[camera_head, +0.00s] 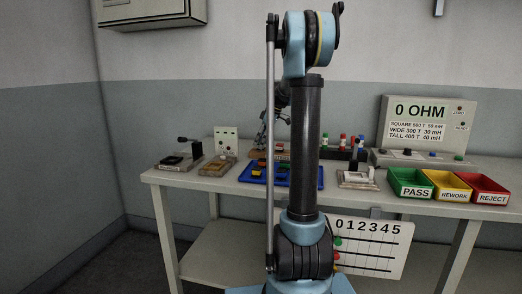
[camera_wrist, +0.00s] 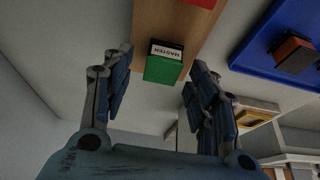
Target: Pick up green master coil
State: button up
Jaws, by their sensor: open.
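In the wrist view, the green master coil (camera_wrist: 164,67) is a green block with a white label reading MASTER on a dark band. It sits at the end of a light wooden board (camera_wrist: 150,18). My gripper (camera_wrist: 157,87) is open, with one finger to the left of the coil and one to the right. The coil shows between the fingertips, with space on both sides, and nothing is held. In the head view my arm hides much of the wooden board, and I cannot make out the green coil there.
A blue tray (camera_head: 249,178) with coils lies beside the board. Small fixtures (camera_head: 181,160) stand at the left table end.

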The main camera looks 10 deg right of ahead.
jog(key=shift+f, duration=0.15)
jog(key=c, duration=1.2)
jog(key=shift+o, duration=0.2)
